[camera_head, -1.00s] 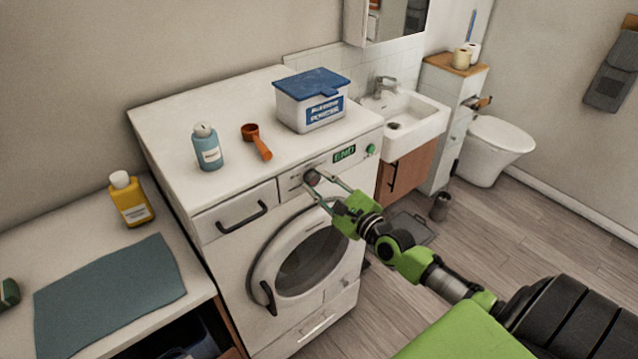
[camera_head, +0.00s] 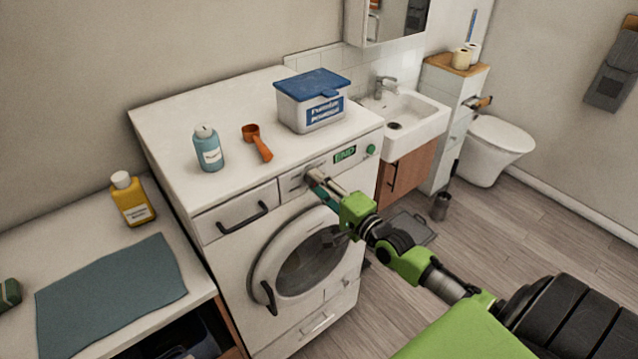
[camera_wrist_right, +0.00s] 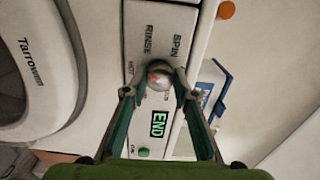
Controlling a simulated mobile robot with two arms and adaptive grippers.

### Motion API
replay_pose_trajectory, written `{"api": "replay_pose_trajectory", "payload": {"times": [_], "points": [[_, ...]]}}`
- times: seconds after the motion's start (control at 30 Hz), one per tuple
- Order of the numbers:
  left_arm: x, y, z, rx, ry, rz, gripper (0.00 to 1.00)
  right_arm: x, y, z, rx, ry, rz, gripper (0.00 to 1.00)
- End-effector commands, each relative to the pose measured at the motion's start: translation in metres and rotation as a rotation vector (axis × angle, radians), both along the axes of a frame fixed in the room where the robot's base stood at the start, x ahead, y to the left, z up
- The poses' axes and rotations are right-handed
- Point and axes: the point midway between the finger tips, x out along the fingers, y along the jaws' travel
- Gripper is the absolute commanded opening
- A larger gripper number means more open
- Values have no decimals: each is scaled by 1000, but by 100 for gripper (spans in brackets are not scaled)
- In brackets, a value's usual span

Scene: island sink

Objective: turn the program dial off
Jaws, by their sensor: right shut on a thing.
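The program dial (camera_wrist_right: 158,75) is a round grey knob with a red pointer mark, on the washing machine's white front panel. Printed words, including RINSE and SPIN, stand around it. My right gripper (camera_head: 313,177) is shut on the dial, with one fingertip on each side of it in the right wrist view (camera_wrist_right: 159,82). In the head view the fingers largely hide the dial. The green display (camera_wrist_right: 159,123) beside it reads END. The washing machine (camera_head: 235,275) has its round door shut. My left gripper is not in view.
On the machine top stand a blue bottle (camera_head: 208,148), an orange scoop (camera_head: 257,142) and a white powder box (camera_head: 311,112) with a blue lid. A green button (camera_head: 370,150) sits right of the display. A sink (camera_head: 410,125) stands beyond the machine.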

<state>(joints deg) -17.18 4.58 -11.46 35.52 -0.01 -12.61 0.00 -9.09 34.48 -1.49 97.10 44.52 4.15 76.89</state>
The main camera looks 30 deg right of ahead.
Motion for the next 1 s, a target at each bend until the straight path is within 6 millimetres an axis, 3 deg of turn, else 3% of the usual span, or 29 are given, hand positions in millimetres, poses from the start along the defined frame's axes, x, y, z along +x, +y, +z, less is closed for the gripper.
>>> {"api": "replay_pose_trajectory", "payload": {"times": [1.0], "points": [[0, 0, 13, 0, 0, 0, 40, 0, 0, -3, -963, -73, 0, 5]]}}
